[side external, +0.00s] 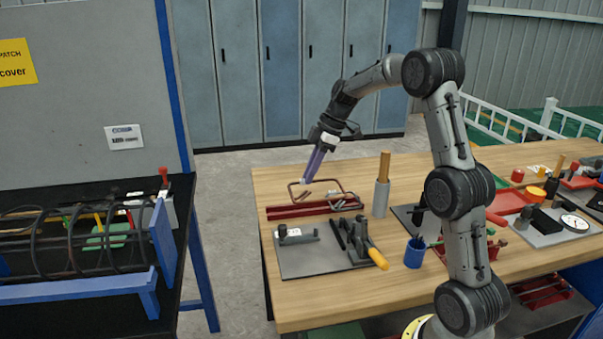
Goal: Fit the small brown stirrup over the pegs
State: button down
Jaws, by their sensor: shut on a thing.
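My gripper (304,181) points down over the back left of the wooden table, its purple fingers shut on a thin brown stirrup (339,181). The stirrup is a bent rectangular loop, gripped near its left end. It appears just above or against a long red rack (298,212); I cannot tell whether they touch. Several small brown and grey bars lie around the rack's right end. A grey plate (300,266) in front carries dark upright parts (355,236) and a small block (283,231). I cannot make out clearly which parts are the pegs.
A wooden-handled tool stands in a grey holder (381,198) right of the rack. A yellow-handled lever (377,258) and a blue cup (415,252) stand nearer. At left, a rebar cage (70,238) lies in a blue frame on a black table. Tools crowd the right side.

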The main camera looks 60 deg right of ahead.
jog(key=s+d+f, duration=0.2)
jog(key=s+f, duration=0.3)
dwell(0.5)
jog(key=shift+f, duration=3.35)
jog(key=shift+f, duration=0.15)
jog(key=c, duration=0.8)
grip_release()
jog(key=shift+a, duration=0.1)
jog(key=shift+o, duration=0.2)
